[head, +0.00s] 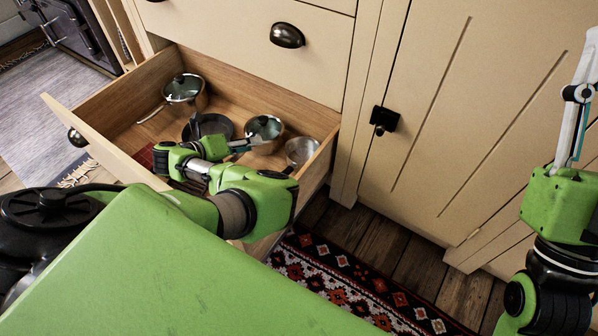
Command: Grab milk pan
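An open drawer (118,133) holds several pans. A small lidless steel pan (301,152), which looks most like the milk pan, lies at the drawer's right end with its handle toward the front. My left gripper (246,144) is inside the drawer, left of this pan and by the front of a lidded copper-coloured pot (264,131). Its fingertips are small and partly hidden, so I cannot tell their opening or any contact. My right gripper (584,92) points up at the right edge, away from the drawer and partly out of frame.
A lidded pot (183,92) with a long handle sits at the drawer's back left, and a dark frying pan (209,127) in the middle. A closed cupboard door (470,100) stands right of the drawer. A patterned rug (345,283) lies on the floor below.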

